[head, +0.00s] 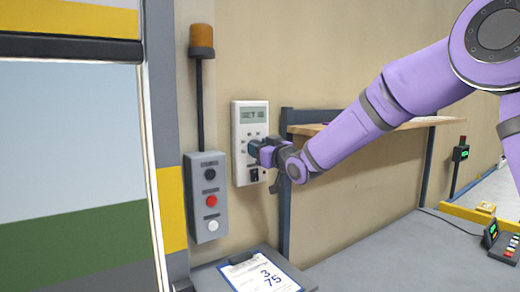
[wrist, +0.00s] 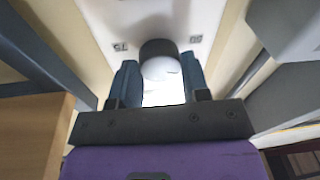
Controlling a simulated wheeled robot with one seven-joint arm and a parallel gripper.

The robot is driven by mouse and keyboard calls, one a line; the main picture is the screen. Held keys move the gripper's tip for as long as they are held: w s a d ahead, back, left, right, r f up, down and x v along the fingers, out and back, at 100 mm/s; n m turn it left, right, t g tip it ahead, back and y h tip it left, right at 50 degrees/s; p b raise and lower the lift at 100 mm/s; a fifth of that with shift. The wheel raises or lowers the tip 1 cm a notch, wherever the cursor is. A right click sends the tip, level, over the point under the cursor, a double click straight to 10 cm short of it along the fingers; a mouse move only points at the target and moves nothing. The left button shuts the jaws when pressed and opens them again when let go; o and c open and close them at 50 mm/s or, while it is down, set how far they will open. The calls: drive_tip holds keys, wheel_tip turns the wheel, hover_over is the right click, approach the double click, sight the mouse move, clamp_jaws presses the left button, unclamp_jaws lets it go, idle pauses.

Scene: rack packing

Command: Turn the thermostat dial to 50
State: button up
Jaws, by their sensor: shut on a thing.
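The thermostat (head: 249,112) is a white wall panel with a small grey display at its top; the display's digits are too small to read with certainty. In the head view my gripper (head: 254,149) is at the middle of the panel and hides the dial. In the wrist view the dial (wrist: 160,66) is a round knob with a pale face and a dark rim, between the two blue fingers of my gripper (wrist: 158,85). The fingers are shut on the dial. A dark switch (head: 254,174) shows on the panel below the gripper.
A grey box (head: 206,197) with black, red and white buttons is left of the thermostat, under an amber beacon (head: 202,40). A wooden shelf (head: 310,129) is to the right. A clipboard (head: 262,273) marked 3 and 75 lies below on the grey counter (head: 365,258).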

drive_tip(key=shift+n+g, duration=0.6)
drive_tip(key=shift+n, duration=4.5)
drive_tip(key=o, duration=0.9)
drive_tip(key=v, duration=1)
drive_tip(key=shift+s+d+r, duration=0.1)
drive_tip(key=shift+s+d, duration=0.15)
drive_tip(key=shift+s, duration=0.1)
